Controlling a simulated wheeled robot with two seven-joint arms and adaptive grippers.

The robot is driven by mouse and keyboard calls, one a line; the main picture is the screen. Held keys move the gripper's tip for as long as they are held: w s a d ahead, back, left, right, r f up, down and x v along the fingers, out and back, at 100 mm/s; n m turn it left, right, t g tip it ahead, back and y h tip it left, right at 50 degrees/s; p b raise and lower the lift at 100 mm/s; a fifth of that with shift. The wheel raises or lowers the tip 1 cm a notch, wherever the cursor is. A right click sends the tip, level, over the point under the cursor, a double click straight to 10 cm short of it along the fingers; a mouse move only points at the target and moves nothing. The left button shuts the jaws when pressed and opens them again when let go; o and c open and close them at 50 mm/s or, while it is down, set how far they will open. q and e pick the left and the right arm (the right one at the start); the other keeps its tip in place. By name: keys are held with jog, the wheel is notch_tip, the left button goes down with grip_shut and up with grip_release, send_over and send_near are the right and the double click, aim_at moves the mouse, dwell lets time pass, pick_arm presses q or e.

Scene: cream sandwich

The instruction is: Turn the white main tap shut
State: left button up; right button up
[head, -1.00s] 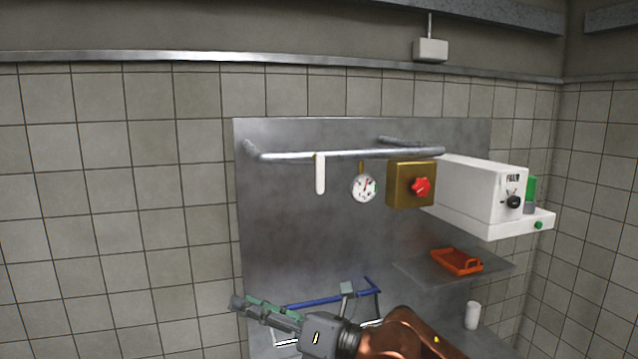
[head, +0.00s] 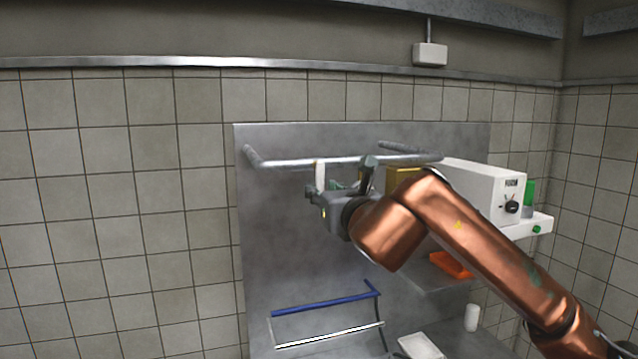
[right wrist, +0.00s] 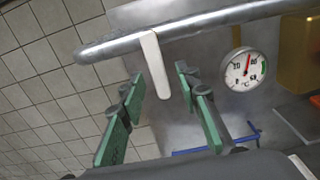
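The white main tap (head: 319,174) is a flat lever hanging straight down from the grey pipe (head: 300,163) in the head view. In the right wrist view the white lever (right wrist: 155,64) hangs from the pipe, tilted slightly in the picture. My right gripper (head: 340,186) is just below the pipe, close to the lever. Its green-padded fingers (right wrist: 160,84) are spread open, and the lever's lower end appears between the fingertips in the picture. I see no clear contact. My left gripper is not in view.
A round dial gauge (right wrist: 244,68) hangs right of the lever. A brass box (head: 401,178) is partly behind my right arm. A white machine (head: 480,185) stands right, with an orange tray (head: 450,264) below. Blue (head: 325,304) and white (head: 330,336) bars are lower down.

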jog(key=shift+p+x, duration=0.3)
jog(key=shift+x, duration=0.95)
jog(key=shift+c, duration=0.4)
grip_shut()
